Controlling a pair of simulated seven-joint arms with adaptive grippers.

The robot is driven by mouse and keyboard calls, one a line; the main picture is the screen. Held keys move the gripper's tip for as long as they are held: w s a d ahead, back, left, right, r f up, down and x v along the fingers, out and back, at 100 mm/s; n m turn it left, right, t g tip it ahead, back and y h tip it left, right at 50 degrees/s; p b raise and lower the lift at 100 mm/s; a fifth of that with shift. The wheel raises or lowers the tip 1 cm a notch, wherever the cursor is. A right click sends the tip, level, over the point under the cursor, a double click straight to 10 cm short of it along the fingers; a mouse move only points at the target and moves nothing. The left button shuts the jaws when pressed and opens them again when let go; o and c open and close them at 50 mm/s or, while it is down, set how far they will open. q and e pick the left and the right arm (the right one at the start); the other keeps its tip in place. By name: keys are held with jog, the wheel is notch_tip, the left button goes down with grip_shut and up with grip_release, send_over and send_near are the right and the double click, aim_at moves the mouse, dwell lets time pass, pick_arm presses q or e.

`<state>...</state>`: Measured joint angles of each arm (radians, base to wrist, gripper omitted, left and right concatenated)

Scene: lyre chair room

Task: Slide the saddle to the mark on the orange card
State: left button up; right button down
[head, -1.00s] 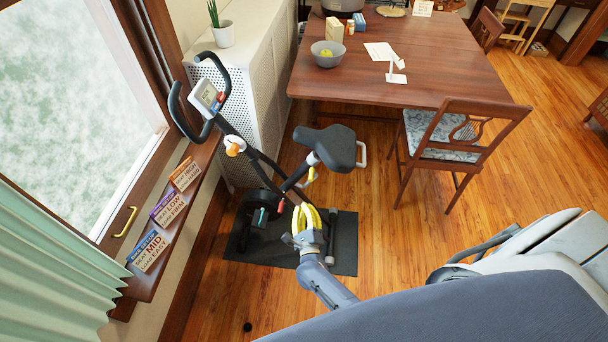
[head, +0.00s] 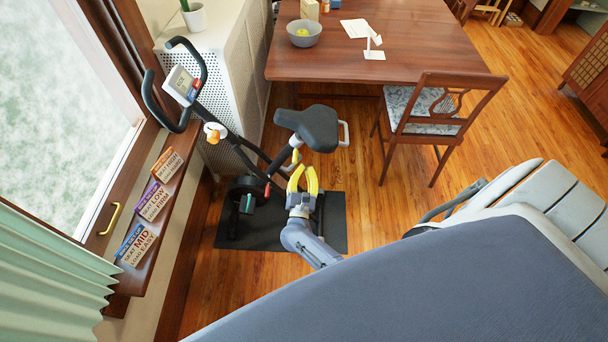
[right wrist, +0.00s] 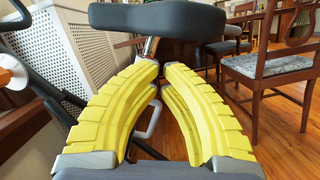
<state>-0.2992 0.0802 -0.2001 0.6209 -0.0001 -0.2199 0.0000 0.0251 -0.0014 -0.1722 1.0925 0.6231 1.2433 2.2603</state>
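The black saddle (head: 312,127) sits on the exercise bike's post above the dark mat. It also shows at the top of the right wrist view (right wrist: 160,20). The orange card (head: 168,163) stands on the window sill and its text appears to read "SEAT HIGH". My right gripper (head: 302,176) has yellow fingers, parted with a gap between the tips and nothing between them. It is below the saddle, near the metal seat post (right wrist: 149,47), which shows just beyond the left fingertip. Marks on the post are too small to read. My left gripper is out of view.
A purple card (head: 152,201) and a blue card (head: 135,243) stand beside the orange one. The bike's handlebar and console (head: 182,85) are left of the saddle. A wooden table (head: 410,40) and chair (head: 440,125) stand right and behind. Floor between bike and chair is clear.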

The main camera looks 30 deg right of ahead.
jog(key=shift+x, duration=2.85)
